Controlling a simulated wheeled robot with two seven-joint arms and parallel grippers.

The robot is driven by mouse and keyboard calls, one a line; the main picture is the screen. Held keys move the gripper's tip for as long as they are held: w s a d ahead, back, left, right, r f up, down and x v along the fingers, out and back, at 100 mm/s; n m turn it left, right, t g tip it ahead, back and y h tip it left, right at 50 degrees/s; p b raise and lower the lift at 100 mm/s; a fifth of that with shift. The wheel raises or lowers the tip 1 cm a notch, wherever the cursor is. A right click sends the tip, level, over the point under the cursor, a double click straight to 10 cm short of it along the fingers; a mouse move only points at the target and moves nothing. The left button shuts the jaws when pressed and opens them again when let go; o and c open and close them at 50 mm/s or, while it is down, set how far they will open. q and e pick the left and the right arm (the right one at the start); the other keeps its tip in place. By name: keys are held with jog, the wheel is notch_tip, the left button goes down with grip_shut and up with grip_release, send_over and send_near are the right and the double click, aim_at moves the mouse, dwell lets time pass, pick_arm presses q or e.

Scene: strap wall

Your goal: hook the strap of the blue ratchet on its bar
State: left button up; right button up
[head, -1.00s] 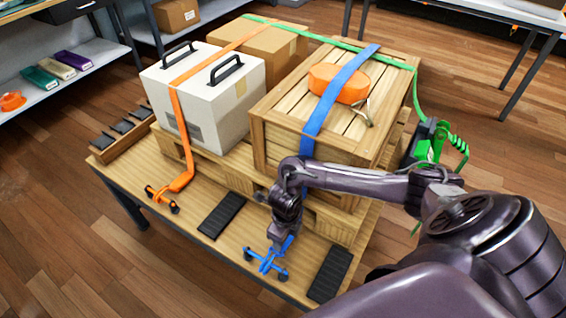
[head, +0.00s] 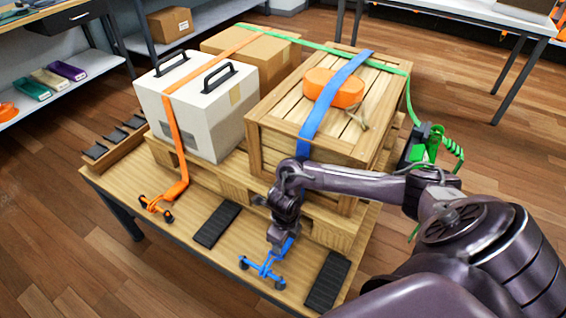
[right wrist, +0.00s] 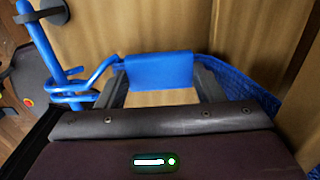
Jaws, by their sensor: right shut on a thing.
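The blue strap (head: 333,88) runs over the slatted wooden crate (head: 378,98) and down its front behind my right arm. My right gripper (head: 282,242) is low in front of the pallet. In the right wrist view its two fingers are shut on a blue block at the strap end (right wrist: 160,70). A blue wire hook (right wrist: 92,85) reaches left from the block to the blue bar (right wrist: 42,48) and seems to loop around it; how firmly it sits I cannot tell. The bar (head: 262,272) has dark end caps and is near the table's front edge. No blue ratchet is clearly visible. My left gripper is not in view.
An orange strap (head: 172,125) crosses a white case (head: 215,120) to an orange hook and bar. Black pads (head: 217,223) (head: 328,280) lie on either side of the blue bar. A green strap and ratchet (head: 428,145) hang at the crate's right.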

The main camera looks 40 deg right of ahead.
jog(key=shift+d, duration=0.2)
jog(key=o, duration=1.2)
jog(key=shift+f, duration=0.1)
jog(key=shift+c, duration=0.2)
